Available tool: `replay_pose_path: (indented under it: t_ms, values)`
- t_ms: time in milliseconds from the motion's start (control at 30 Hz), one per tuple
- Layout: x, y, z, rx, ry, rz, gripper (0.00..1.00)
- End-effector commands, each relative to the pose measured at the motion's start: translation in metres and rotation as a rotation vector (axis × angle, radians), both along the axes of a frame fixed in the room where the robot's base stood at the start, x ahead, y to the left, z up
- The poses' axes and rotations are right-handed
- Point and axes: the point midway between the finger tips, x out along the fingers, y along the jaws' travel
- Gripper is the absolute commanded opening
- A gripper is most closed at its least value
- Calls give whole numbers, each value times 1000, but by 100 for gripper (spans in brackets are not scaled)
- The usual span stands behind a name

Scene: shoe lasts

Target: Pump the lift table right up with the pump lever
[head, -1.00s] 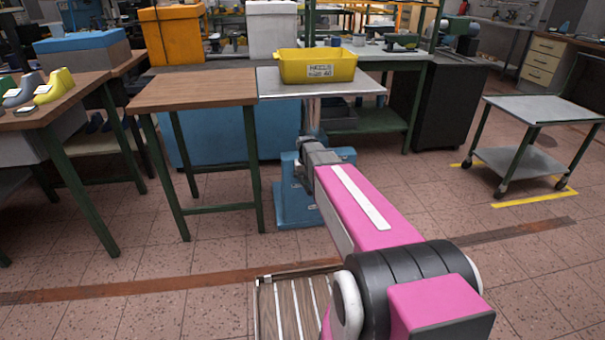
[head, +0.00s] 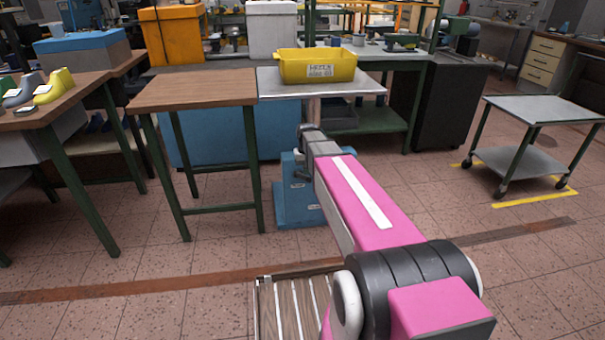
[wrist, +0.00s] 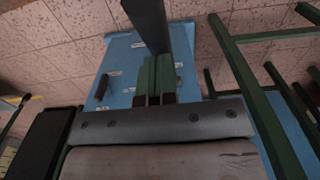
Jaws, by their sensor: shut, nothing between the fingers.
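The lift table has a grey top (head: 375,88) carried by a post above a blue base (head: 292,208). In the wrist view, the blue base (wrist: 125,62) fills the middle behind my gripper. A dark bar, which looks like the pump lever (wrist: 148,22), runs from the top edge to my fingertips. My gripper (wrist: 158,64) has its green fingers shut together, right at the end of this bar. Whether they touch it I cannot tell. In the head view, my arm hides the lever and the fingers.
A yellow bin (head: 318,68) sits on the lift table's top. A wooden-topped table (head: 190,90) stands close on the left. A bench with shoe lasts (head: 55,85) is further left. A grey trolley (head: 540,108) stands at the right, with open floor before it.

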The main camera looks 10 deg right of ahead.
Motion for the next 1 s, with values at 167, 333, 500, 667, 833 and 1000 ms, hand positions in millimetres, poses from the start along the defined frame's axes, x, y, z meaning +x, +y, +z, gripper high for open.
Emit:
replay_pose_path:
  t_ms: [167,333,500,667,833,1000]
  values:
    - [-14,0,13,0,-1,0,0]
    - [-28,0,30,0,0,0,0]
    - [-42,0,47,0,-1,0,0]
    - [-55,0,62,0,-1,0,0]
    - [-61,0,71,0,0,0,0]
    - [-72,0,90,0,-2,0,0]
